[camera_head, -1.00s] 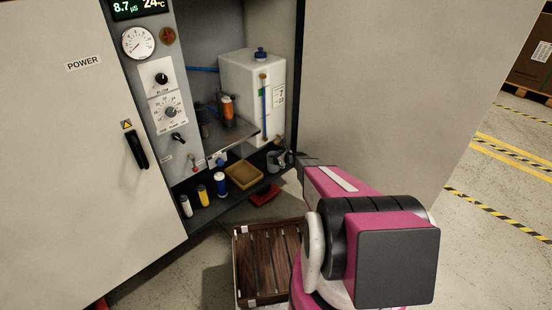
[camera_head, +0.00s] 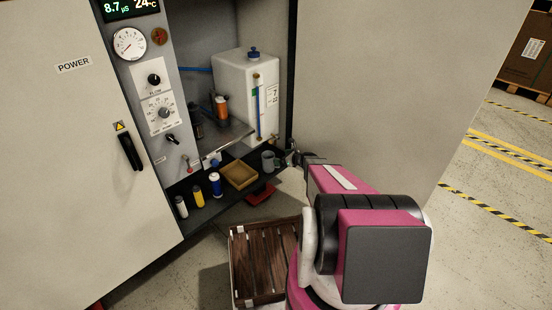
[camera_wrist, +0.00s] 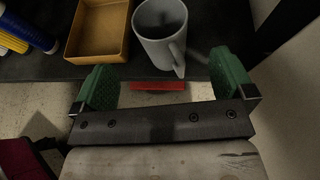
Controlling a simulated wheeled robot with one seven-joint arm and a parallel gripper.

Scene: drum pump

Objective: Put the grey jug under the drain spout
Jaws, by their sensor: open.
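The grey jug (camera_head: 268,161) stands upright on the dark lower shelf of the open cabinet, right of a tan tray. In the wrist view the jug (camera_wrist: 158,30) shows its open mouth, with its handle toward my gripper. My gripper (camera_wrist: 163,84) is open and empty, its green pads spread on either side of the handle's line but short of the jug. In the head view my gripper (camera_head: 293,158) is just right of the jug, partly hidden by my arm. A small fitting (camera_head: 274,138) sits low on the white tank; I cannot tell whether it is the drain spout.
The tan tray (camera_head: 254,181) and several bottles, including a blue one (camera_head: 215,184), stand left of the jug. The white tank (camera_head: 236,75) is behind. A red object (camera_head: 261,194) and a wooden crate (camera_head: 235,275) are below. The cabinet's door (camera_head: 380,90) is close on the right.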

